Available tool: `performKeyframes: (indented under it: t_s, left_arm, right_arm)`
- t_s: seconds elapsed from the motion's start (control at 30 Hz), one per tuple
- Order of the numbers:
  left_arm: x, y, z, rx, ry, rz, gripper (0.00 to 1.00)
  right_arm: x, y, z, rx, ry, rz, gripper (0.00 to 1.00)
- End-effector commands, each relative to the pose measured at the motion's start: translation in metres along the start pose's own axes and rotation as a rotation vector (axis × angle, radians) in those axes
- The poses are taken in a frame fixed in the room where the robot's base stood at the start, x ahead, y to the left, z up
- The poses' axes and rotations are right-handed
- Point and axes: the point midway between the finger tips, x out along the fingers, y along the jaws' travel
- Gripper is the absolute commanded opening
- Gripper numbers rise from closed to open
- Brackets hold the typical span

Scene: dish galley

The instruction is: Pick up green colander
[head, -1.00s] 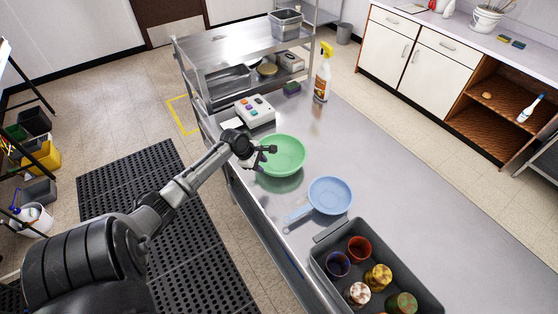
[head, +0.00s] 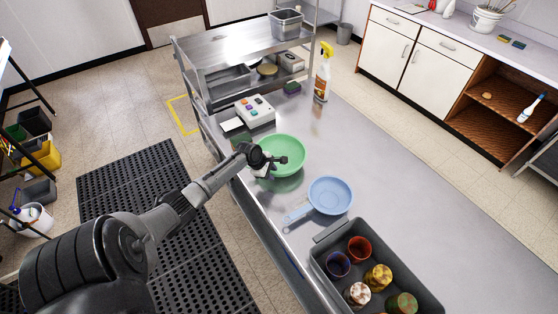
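The green colander (head: 287,147) sits upright on the steel counter (head: 385,185), left of the blue strainer. My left gripper (head: 272,167) is at the colander's near-left rim. Its fingers look spread, one over the bowl's inside and one towards its outer side. It looks open; I cannot tell whether a finger touches the rim. The gripper hides part of the colander's near-left edge. My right gripper is not in view.
A blue strainer (head: 330,194) with a handle lies close to the colander. A grey bin (head: 325,262) holds several cups and jars. A button box (head: 255,110), a sponge (head: 292,87) and a spray bottle (head: 323,75) stand behind. The counter's right side is clear.

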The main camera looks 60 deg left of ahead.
Motion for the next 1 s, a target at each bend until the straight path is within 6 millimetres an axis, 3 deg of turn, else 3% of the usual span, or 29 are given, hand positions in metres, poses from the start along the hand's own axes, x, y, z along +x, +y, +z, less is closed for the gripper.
performKeyframes:
  t_s: [0.17,0.53,1.0]
  left_arm:
    - [0.0000,0.0000,0.0001,0.000,0.000,0.000,0.33]
    - [-0.0002,0.0000,0.0001,0.000,0.000,0.000,0.00]
    - [-0.0010,0.0005,0.0004,0.000,0.000,0.001,0.00]
  right_arm:
    - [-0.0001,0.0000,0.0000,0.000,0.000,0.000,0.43]
    - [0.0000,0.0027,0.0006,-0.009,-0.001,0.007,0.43]
    - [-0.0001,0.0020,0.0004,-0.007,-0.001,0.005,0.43]
